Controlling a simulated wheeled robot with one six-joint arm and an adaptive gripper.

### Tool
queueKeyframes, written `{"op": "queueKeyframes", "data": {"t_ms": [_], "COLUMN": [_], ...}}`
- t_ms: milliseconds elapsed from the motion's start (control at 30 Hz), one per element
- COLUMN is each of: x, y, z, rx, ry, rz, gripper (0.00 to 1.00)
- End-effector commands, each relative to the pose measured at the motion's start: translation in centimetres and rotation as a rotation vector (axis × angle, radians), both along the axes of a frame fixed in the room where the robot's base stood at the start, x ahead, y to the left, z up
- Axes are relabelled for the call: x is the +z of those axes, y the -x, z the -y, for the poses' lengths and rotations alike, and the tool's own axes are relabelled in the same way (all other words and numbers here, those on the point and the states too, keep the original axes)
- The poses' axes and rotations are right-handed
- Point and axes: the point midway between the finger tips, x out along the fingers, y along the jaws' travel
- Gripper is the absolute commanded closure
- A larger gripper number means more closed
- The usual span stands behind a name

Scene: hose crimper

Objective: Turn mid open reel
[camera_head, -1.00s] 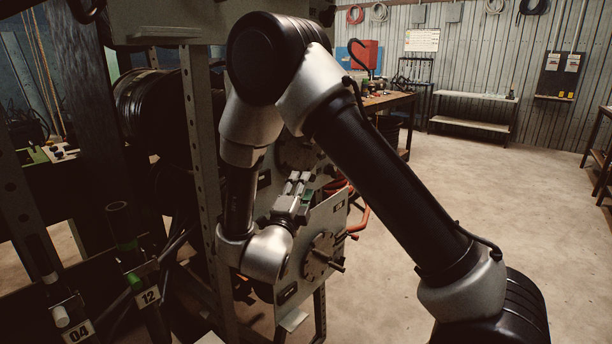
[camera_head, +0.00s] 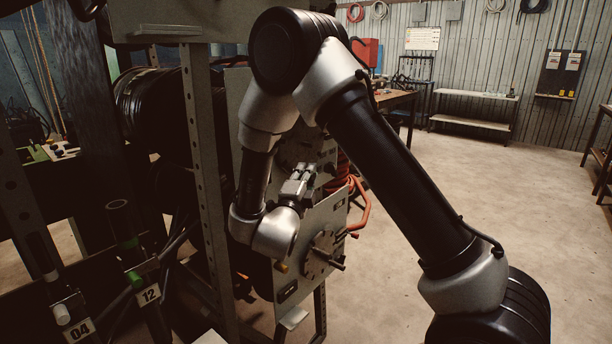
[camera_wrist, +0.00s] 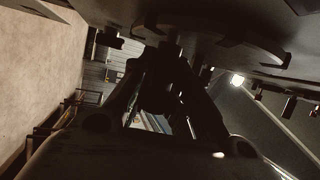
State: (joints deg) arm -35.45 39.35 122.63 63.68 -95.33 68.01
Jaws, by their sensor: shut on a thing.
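The mid reel's grey face plate with its round hub (camera_head: 293,152) shows in the head view, partly hidden behind my arm. My gripper (camera_head: 312,172) is at this hub, fingers pointing up and away. In the wrist view, my gripper (camera_wrist: 172,68) is closed around a dark peg-like handle (camera_wrist: 172,46) that stands out from the round dark hub disc (camera_wrist: 225,52). The exact contact is too dark to see. Below, the lower reel's face plate (camera_head: 300,284) carries a similar hub (camera_head: 322,255) with a protruding handle (camera_head: 335,264).
A perforated rack post (camera_head: 203,170) stands left of my arm. Red-orange hose (camera_head: 362,207) hangs at the plates' right edge. Numbered holders 04 (camera_head: 78,331) and 12 (camera_head: 149,294) are at lower left. The floor (camera_head: 540,215) to the right is open.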

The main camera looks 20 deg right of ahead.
Motion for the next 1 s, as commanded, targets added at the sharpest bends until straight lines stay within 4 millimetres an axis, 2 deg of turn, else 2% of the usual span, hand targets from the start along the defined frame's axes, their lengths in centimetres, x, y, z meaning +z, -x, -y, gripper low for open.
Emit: {"op": "queueKeyframes", "data": {"t_ms": [467,500,600,867,1000], "x": [0.27,0.27,0.27,0.24,0.08], "y": [0.23,0.23,0.23,0.23,0.87], "z": [-0.32,-0.32,-0.3,-0.3,-0.77], "rx": [0.001,0.001,0.0,0.0,0.002], "ry": [-0.043,-0.043,-0.043,-0.043,-0.042], "rz": [-0.032,-0.032,-0.032,-0.032,-0.034], "gripper": [1.0,0.75,0.6,0.6,0.6]}}
